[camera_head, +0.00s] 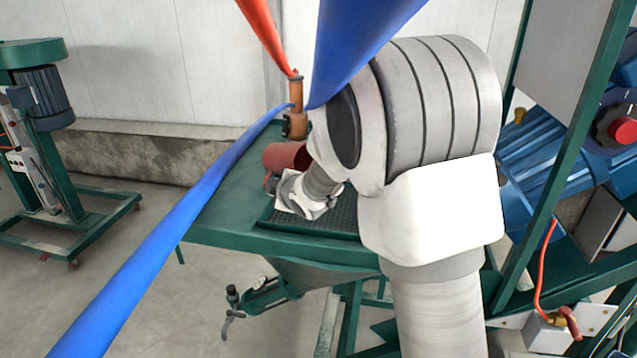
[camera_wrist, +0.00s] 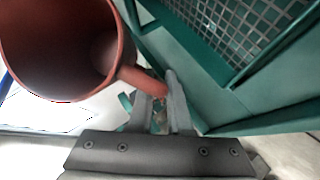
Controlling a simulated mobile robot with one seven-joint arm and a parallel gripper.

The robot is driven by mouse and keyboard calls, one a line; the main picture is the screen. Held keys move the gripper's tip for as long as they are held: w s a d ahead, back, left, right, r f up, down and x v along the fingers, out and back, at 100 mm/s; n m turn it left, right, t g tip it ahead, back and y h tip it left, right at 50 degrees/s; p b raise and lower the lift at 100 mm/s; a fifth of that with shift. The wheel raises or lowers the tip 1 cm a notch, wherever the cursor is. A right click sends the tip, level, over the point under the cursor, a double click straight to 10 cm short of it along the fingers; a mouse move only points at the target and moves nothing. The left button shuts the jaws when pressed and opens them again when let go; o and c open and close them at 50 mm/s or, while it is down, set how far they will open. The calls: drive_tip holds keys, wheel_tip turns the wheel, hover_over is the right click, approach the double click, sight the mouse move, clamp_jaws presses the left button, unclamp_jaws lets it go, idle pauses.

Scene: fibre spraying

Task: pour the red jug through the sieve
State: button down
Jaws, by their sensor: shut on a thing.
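My gripper (camera_wrist: 165,95) is shut on the jug's handle. The gripper (camera_head: 292,186) is small and partly hidden in the head view. The sieve (camera_head: 318,222) is a dark mesh set in the green table, partly hidden behind my arm. Its grid (camera_wrist: 235,30) shows at the top right of the wrist view. What the jug holds cannot be made out.
The green table (camera_head: 227,215) has bare room left of the sieve. A brown pipe fitting (camera_head: 297,105) with red and blue hoses stands at its back. A blue hose (camera_head: 170,225) crosses in front on the left. Green frame posts (camera_head: 555,150) stand on the right.

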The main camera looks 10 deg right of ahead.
drive_tip(key=shift+w+a+r+g+h+p, duration=0.15)
drive_tip(key=shift+a+r+g+p, duration=0.25)
drive_tip(key=shift+p, duration=1.05)
drive_tip(key=shift+w+a+r+g+h+p, duration=0.25)
drive_tip(key=shift+r+p, duration=0.35)
drive_tip(key=shift+p, duration=0.85)
drive_tip(key=shift+s+d+r+g+p, duration=0.1)
drive_tip(key=shift+s+d+g+p, duration=0.2)
drive_tip(key=shift+p, duration=0.45)
drive_tip(key=p, duration=0.2)
drive_tip(key=g+h+p, duration=0.1)
drive_tip(key=p, duration=0.2)
drive_tip(key=shift+r+n+g, duration=0.25)
drive_tip(key=shift+n, duration=0.05)
drive_tip(key=shift+w+a+r+g+h+p, duration=0.15)
drive_tip(key=shift+a+r+g+h+p, duration=0.2)
drive_tip(key=shift+g+h+p, duration=1.15)
drive_tip(key=shift+w+a+r+g+h+p, duration=0.35)
drive_tip(key=shift+g+p, duration=0.75)
drive_tip(key=shift+p, duration=1.15)
drive_tip(key=shift+a+r+g+h+p, duration=0.2)
drive_tip(key=shift+r+g+h+p, duration=0.5)
drive_tip(key=shift+g+p, duration=0.9)
drive_tip(key=shift+f+p, duration=0.2)
drive_tip(key=shift+p, duration=0.1)
